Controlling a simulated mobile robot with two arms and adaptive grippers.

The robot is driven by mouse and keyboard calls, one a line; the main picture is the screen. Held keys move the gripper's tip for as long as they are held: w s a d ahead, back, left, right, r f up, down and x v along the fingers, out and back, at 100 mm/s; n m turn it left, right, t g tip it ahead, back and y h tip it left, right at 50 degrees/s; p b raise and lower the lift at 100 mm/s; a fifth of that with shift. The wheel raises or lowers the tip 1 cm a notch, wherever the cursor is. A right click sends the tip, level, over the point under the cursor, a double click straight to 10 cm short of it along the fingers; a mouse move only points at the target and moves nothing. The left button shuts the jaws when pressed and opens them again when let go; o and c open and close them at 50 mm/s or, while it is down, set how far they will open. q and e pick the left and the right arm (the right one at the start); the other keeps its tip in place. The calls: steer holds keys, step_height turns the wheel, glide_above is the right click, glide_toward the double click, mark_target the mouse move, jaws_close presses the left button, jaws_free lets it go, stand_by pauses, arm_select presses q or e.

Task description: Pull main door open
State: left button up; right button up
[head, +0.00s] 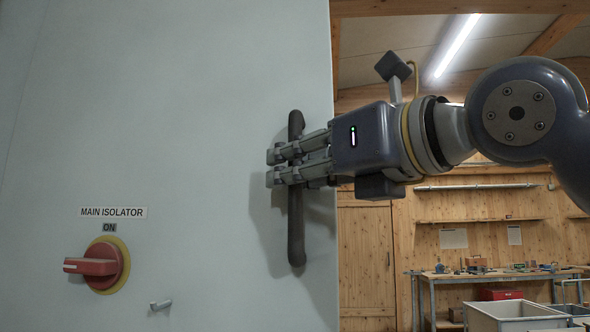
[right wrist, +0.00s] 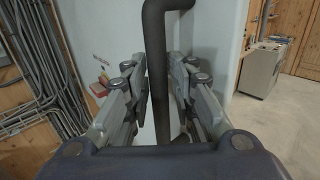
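The main door is a large pale grey panel (head: 180,120) filling the left half of the head view. Its dark upright bar handle (head: 296,235) is near the panel's right edge. My right gripper (head: 280,165) reaches in from the right at the handle's mid-height. In the right wrist view the handle (right wrist: 155,45) runs between the two fingers, which lie close against it on both sides. The handle bends toward the panel at its top. I cannot tell whether the door is ajar. My left gripper is not in view.
A red rotary isolator knob (head: 100,266) on a yellow ring stands out from the panel at lower left, with a small metal peg (head: 161,304) beside it.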

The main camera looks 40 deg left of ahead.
steer(key=shift+f, duration=0.1)
steer(key=shift+d, duration=0.3)
steer(key=s+d, duration=0.1)
steer(key=d, duration=1)
steer(key=shift+s+d, duration=0.25)
steer(key=shift+s, duration=0.15)
